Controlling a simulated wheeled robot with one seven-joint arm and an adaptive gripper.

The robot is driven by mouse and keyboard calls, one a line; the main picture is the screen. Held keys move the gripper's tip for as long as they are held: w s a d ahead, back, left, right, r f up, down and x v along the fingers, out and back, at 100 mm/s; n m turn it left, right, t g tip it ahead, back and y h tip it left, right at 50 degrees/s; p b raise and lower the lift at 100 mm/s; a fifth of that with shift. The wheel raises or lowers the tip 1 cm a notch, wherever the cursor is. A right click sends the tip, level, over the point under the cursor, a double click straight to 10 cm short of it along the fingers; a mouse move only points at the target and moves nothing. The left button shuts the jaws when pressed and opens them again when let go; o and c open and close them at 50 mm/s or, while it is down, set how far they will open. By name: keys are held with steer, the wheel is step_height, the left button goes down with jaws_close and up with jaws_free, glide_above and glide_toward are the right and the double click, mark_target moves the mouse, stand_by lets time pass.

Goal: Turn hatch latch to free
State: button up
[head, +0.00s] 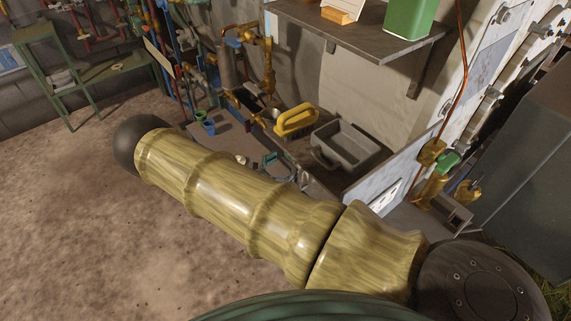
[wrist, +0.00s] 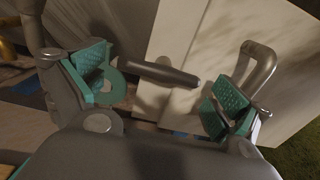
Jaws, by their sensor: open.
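My gripper (wrist: 160,92) is open in the wrist view, with a teal pad on each finger. A dark grey rounded bar (wrist: 162,74), which looks like the latch lever, lies crosswise in the gap between the fingers. Its left end is by a teal rounded piece with a hole (wrist: 116,88), next to the left pad. Its right end stops short of the right pad. I see no clear contact with either finger. The latch cannot be made out in the head view, where my arm hides part of the scene.
A pale panel (wrist: 225,35) lies behind the bar, with a bent metal tube (wrist: 263,62) at the right. In the head view, a grey bin (head: 345,148) and a yellow-handled item (head: 296,120) are on the bench. A shelf (head: 350,32) hangs above. The dirt floor at left is open.

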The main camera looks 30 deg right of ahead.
steer(key=shift+s+d+r, duration=0.3)
steer(key=shift+s+d, duration=0.05)
steer(key=shift+d, duration=0.1)
steer(key=shift+w+d+f, duration=0.1)
steer(key=shift+w+f, duration=0.15)
steer(key=shift+s+r, duration=0.1)
steer(key=shift+r, duration=0.05)
steer(key=c, duration=1.1)
